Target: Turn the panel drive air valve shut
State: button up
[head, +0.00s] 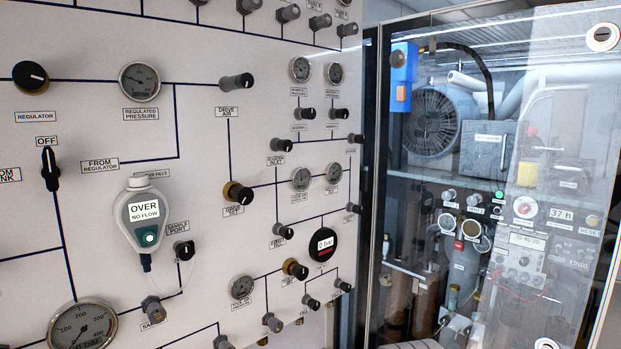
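The white panel (80,200) fills the left and middle of the head view, seen at an angle. A label reading "DRIVE AIR" (228,111) sits below a grey fitting with a dark end (237,82). A line runs down from it to a black knob with a brass collar (238,193). The label under that knob (234,211) seems to begin with "DRIVE"; the rest is too small to read surely. The knob's pointer position cannot be told. My gripper is not in view.
A grey handheld meter (143,220) reading "OVER NO FLOW" hangs left of the brass-collared knob, near a sample port (184,250). A black lever (50,168) points up to "OFF". Gauges and fittings crowd the panel. A glass-fronted cabinet (440,180) stands at right.

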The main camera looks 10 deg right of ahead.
aim_at(246, 80)
jog(key=u, duration=0.3)
jog(key=k, duration=0.4)
jog(key=z, duration=0.75)
jog(key=i, duration=1.25)
jog(key=u, duration=0.6)
